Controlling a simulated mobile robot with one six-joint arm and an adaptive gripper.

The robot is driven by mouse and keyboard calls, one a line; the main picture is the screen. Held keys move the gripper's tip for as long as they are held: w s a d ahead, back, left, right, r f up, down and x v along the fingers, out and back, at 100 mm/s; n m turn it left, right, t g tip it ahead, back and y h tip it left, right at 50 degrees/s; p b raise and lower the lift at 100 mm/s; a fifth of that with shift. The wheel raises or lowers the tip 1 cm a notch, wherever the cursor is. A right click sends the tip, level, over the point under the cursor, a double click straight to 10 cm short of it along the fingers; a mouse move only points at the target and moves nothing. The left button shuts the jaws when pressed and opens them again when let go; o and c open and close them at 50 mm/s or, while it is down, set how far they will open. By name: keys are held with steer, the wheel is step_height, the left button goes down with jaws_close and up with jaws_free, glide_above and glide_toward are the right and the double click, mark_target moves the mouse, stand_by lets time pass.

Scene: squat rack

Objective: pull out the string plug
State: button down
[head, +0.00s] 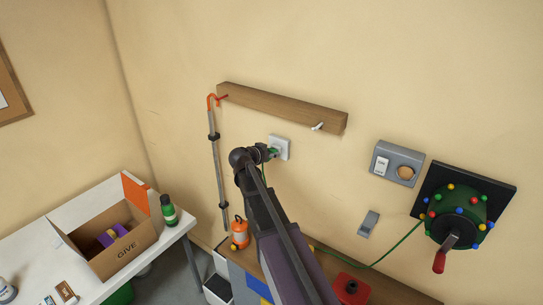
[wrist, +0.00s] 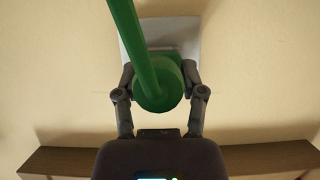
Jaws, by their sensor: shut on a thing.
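The green plug (wrist: 158,85) with its thick green cord (wrist: 133,40) is between the two fingers of my gripper (wrist: 157,82), which are shut on its sides. The plug sits in front of the white wall socket (wrist: 186,32); whether it is fully seated is hidden. In the head view my gripper (head: 268,152) reaches the socket (head: 283,143) from the lower left, and only a little of the green plug (head: 274,154) shows. The green string (head: 395,247) shows again further right, running to a green drum (head: 457,216) with coloured knobs and a red-handled crank.
A wooden rail (head: 280,107) with a hooked pole (head: 215,165) is above and left of the socket. A grey switch box (head: 398,162) and a small grey wall fitting (head: 368,222) are to the right. A white table (head: 35,245) with a cardboard box (head: 125,262) stands left.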

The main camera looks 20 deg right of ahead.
steer(key=shift+s+a, duration=0.45)
steer(key=shift+a, duration=0.2)
stand_by(1.1)
steer(key=s+a, duration=0.4)
steer(key=a, duration=0.2)
steer(key=shift+s+a+f, duration=0.2)
steer(key=shift+a, duration=0.15)
stand_by(1.5)
